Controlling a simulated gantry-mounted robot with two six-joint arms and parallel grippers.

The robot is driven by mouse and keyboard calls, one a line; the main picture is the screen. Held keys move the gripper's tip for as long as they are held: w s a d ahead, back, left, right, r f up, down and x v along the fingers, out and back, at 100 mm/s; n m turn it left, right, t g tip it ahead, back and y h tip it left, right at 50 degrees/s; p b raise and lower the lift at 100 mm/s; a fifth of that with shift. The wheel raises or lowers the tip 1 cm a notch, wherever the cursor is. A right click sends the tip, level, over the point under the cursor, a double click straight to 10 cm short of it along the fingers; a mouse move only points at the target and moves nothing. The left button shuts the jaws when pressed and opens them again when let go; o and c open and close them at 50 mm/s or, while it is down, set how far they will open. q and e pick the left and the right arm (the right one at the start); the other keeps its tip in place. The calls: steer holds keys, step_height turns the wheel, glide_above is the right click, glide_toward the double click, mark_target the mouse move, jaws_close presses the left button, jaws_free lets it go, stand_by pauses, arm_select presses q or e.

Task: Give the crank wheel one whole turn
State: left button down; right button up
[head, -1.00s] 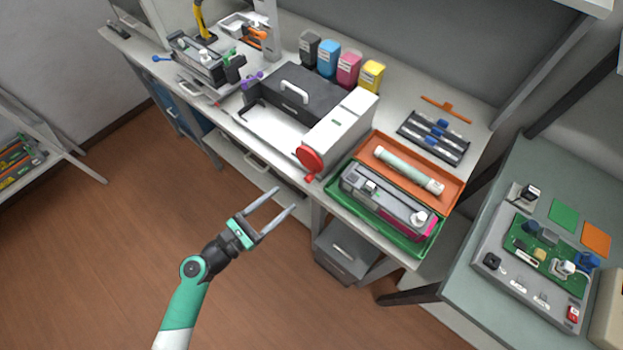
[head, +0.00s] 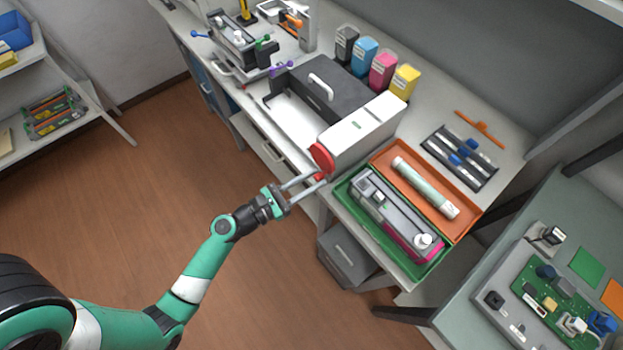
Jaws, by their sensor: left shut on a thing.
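The red crank wheel (head: 321,157) is on the near end of the white and dark grey machine (head: 362,134) at the bench's front edge. A small red handle (head: 320,177) sticks out at its lower edge. My left gripper (head: 317,181) reaches up to the wheel from the lower left, with its two fingers shut on the handle. The fingers partly cover the handle. My right gripper is not in view.
A green tray (head: 407,273) with a grey and magenta cartridge and an orange tray (head: 467,236) with a pale tube lie close right of the wheel. Toner bottles (head: 383,70) stand behind the machine. The floor in front is clear.

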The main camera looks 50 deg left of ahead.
mark_target(312, 153)
arm_select(q)
steer(key=shift+m, duration=0.3)
steer(key=m, duration=0.2)
steer(key=shift+a+f+m, duration=0.3)
steer(key=shift+a, duration=0.05)
steer(key=m, duration=0.1)
steer(key=a+m, duration=0.1)
steer(key=m, duration=0.1)
steer(key=shift+f+g, duration=0.2)
steer(key=shift+g, duration=0.2)
steer(key=m, duration=0.2)
steer(key=shift+a+m+y+b, duration=0.3)
steer(key=shift+a+m+b, duration=0.05)
steer(key=shift+m+b, duration=0.05)
steer(key=m, duration=0.1)
steer(key=a+m, duration=0.1)
steer(key=m, duration=0.1)
steer(key=shift+y, duration=0.3)
steer(key=m, duration=0.3)
steer(key=a+r+m+y+b, duration=0.1)
steer(key=m, duration=0.2)
steer(key=a+r+m+b, duration=0.1)
steer(key=m, duration=0.2)
steer(key=shift+r+m+y+b, duration=0.2)
steer(key=shift+m+b, duration=0.1)
steer(key=shift+m, duration=0.4)
steer(key=shift+r+m+y+b, duration=0.2)
steer(key=shift+m+b, duration=0.1)
steer(key=shift+m, duration=0.4)
